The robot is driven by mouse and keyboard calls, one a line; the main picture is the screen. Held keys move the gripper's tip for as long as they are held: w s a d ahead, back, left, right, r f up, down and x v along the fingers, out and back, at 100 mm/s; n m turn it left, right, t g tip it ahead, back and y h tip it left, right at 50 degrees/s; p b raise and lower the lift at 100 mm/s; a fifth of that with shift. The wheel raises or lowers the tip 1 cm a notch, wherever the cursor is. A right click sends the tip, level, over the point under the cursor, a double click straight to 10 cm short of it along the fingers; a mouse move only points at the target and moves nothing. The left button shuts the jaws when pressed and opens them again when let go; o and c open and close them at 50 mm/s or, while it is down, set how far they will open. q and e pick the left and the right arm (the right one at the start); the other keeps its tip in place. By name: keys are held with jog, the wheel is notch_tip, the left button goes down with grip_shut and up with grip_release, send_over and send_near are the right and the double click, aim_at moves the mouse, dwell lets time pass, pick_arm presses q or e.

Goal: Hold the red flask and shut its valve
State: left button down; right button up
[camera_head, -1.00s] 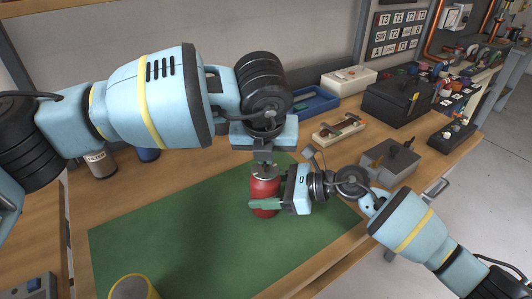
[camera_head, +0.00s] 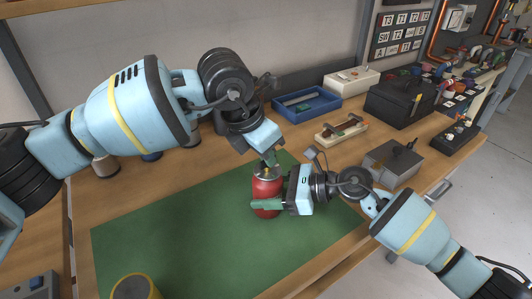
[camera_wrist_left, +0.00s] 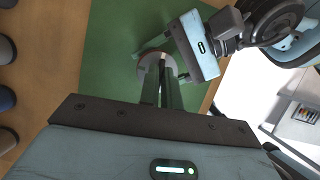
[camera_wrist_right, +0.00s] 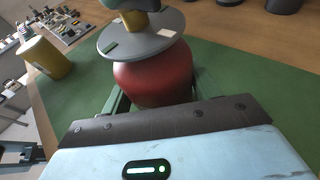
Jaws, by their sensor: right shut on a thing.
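The red flask (camera_head: 266,187) stands upright at the right part of the green mat; it also shows in the right wrist view (camera_wrist_right: 152,78). My right gripper (camera_head: 266,206) is shut on its body from the right side. A grey disc (camera_wrist_right: 141,35) tops the flask, with a brass-coloured valve part (camera_wrist_right: 138,18) above it. My left gripper (camera_head: 268,160) is directly over the flask's top, its fingers close together at the valve. In the left wrist view its fingertips (camera_wrist_left: 160,66) overlap the disc. They hide the valve, so their grip on it is unclear.
The green mat (camera_head: 170,235) is mostly clear. A yellow-rimmed cylinder (camera_head: 135,287) stands at its front left. Behind are a blue tray (camera_head: 305,106), a wooden holder (camera_head: 341,128) and a black box (camera_head: 396,102). A grey box (camera_head: 391,160) stands to the right, near my right arm.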

pick_arm(q)
jog(key=shift+m, duration=0.6)
pick_arm(e)
jog(key=shift+w+d+f, duration=0.1)
jog(key=shift+d, duration=0.05)
pick_arm(q)
jog(key=c, duration=1.6)
grip_release()
jog(key=v, duration=1.2)
jog(key=shift+w+a, duration=0.15)
jog(key=shift+w, duration=0.1)
pick_arm(e)
jog(key=o, duration=1.3)
